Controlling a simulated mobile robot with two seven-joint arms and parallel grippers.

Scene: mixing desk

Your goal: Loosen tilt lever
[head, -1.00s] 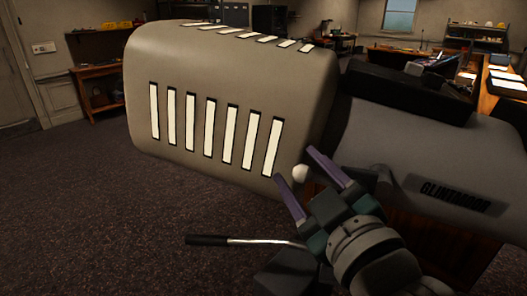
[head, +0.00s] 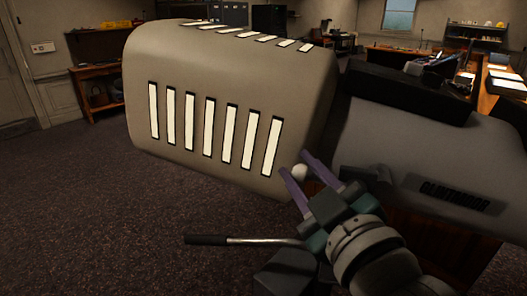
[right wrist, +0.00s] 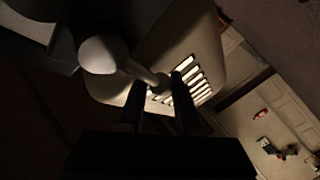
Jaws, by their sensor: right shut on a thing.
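The tilt lever (head: 300,172) shows as a pale round knob beside the lower right edge of the big beige lamp housing (head: 225,105). The lever's pivot is hidden in the head view. My left gripper is out of view.
A metal rod with a black grip (head: 207,240) sticks out left below my right gripper. A grey panel with raised lettering (head: 430,165) lies to the right. Open carpet (head: 80,220) fills the lower left. A wooden shelf (head: 95,70) stands at the back wall.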

